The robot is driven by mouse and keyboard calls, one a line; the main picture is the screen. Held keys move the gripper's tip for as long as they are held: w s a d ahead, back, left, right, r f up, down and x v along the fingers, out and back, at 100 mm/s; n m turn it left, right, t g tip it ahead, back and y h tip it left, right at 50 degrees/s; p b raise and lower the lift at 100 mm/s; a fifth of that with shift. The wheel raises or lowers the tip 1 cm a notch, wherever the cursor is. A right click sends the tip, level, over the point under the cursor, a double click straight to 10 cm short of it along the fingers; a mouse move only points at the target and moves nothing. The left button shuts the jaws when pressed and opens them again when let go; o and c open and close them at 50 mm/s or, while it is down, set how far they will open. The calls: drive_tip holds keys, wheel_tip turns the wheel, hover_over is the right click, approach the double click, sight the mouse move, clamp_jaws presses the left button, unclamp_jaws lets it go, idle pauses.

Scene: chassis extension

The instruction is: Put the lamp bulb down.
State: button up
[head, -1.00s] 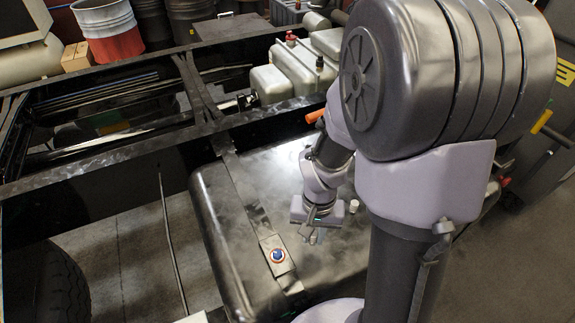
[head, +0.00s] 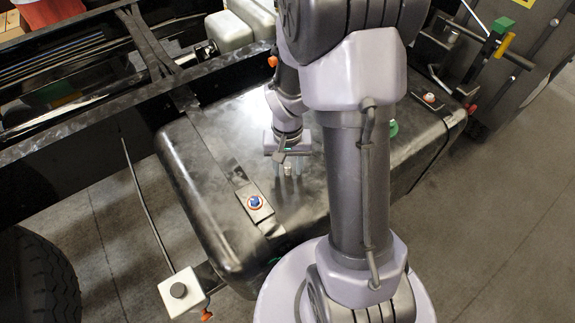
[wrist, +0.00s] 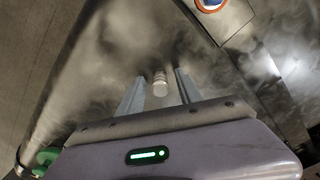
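The lamp bulb appears to be the small pale cylinder (wrist: 159,84) between my fingers in the wrist view. It also shows just below my gripper in the head view (head: 288,170). My gripper (wrist: 160,88) is over the dark tank (head: 215,165). Its two fingers are apart, one on each side of the bulb, and a gap shows on both sides. The bulb seems to stand upright on the tank's top, though its lower end is hard to make out. The fingertips are small in the head view.
A blue round piece in a red-and-white ring (head: 256,202) sits on a plate on the tank's strap, left of my gripper. A similar plate (head: 430,98) is at the far right. A black frame rail (head: 90,150) runs behind. A white box (head: 180,291) stands at front left.

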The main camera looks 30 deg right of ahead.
wheel_tip(320, 180, up, 12)
drive_tip(key=p, duration=0.4)
wheel_tip(320, 180, up, 6)
drive_tip(key=t, duration=0.1)
hover_over(287, 165)
drive_tip(key=a, duration=0.3)
drive_tip(key=s+a+r+n+t+y, duration=0.2)
drive_tip(key=s+a+r+t, duration=0.2)
drive_tip(key=s+a+r, duration=0.6)
drive_tip(key=shift+s+a+r+t, duration=0.35)
drive_tip(key=shift+s+a+t, duration=0.05)
drive_tip(key=shift+s+a, duration=0.4)
